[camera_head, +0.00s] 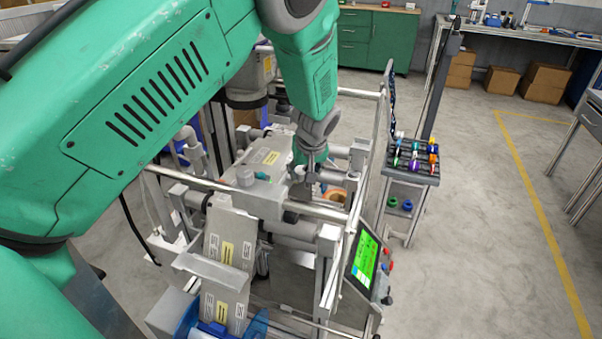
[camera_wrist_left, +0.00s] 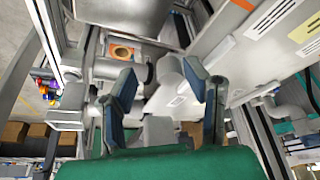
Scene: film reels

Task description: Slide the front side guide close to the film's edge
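The film (camera_head: 228,235) is a pale grey web with printed white and yellow labels. It runs over the machine's rollers, and in the left wrist view the film (camera_wrist_left: 232,55) crosses the upper right. My left gripper (camera_head: 303,172) points down over the machine's front cross bar, beside the film. In the left wrist view its two dark blue fingers (camera_wrist_left: 165,90) are spread apart, with a grey rounded machine part (camera_wrist_left: 168,72) showing between or beyond them. I cannot tell whether they touch it. The front side guide cannot be told apart clearly among the grey fittings near the gripper. My right gripper is not in view.
Silver rails (camera_head: 265,197) and grey blocks crowd the gripper. A green-lit touch screen (camera_head: 364,258) stands at the machine's right front. A cart with coloured spools (camera_head: 412,160) stands to the right.

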